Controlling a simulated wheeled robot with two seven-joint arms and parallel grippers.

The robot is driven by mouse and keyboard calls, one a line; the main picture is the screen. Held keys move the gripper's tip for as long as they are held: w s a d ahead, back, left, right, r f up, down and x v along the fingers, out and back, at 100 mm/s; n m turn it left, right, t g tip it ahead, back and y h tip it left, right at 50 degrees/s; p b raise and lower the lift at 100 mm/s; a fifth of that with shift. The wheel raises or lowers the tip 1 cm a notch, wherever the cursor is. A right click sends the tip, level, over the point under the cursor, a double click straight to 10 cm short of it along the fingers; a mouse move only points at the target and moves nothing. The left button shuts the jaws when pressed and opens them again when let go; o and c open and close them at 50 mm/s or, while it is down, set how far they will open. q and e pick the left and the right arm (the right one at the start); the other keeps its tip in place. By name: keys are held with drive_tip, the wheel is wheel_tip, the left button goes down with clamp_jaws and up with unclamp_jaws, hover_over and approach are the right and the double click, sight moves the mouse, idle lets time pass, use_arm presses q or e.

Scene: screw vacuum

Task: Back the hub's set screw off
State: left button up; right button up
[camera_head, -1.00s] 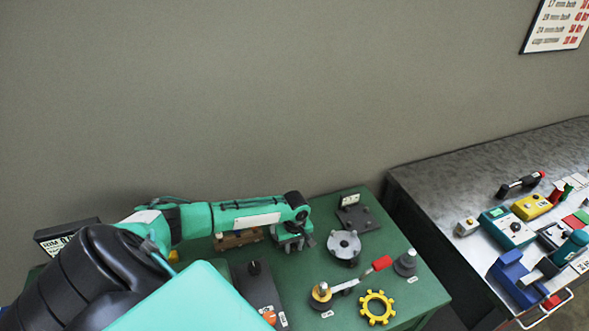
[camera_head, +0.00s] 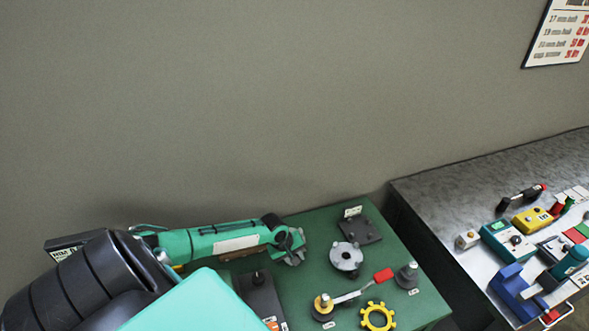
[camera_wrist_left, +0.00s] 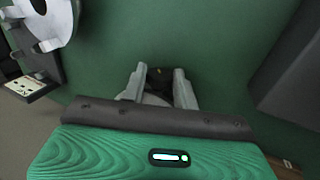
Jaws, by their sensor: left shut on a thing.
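My left gripper (camera_head: 294,256) is low over the green table, left of a grey notched disc (camera_head: 346,256). In the left wrist view its two grey fingers (camera_wrist_left: 158,74) are shut on a small dark thing, with a pale round surface showing beneath. I cannot tell whether this is the set screw or another part of the hub. The notched disc also shows in the upper left of the wrist view (camera_wrist_left: 52,38), apart from the fingers. The head view hides the held thing behind the gripper. My right gripper is not in view.
A yellow-collared post (camera_head: 322,309) with a red-ended lever (camera_head: 383,275), a yellow gear (camera_head: 378,316) and a grey knob (camera_head: 406,276) lie to the right. A dark plate (camera_head: 359,227) stands behind. A second, grey bench (camera_head: 440,195) holds several tools. A dark box (camera_head: 262,297) is in front.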

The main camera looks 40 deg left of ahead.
use_arm(q)
drive_tip(key=o, duration=0.7)
drive_tip(key=shift+s+a+r, duration=0.1)
drive_tip(key=shift+s+r, duration=0.05)
drive_tip(key=shift+r, duration=0.3)
drive_tip(key=shift+b+v, duration=1.35)
drive_tip(key=shift+v, duration=5.05)
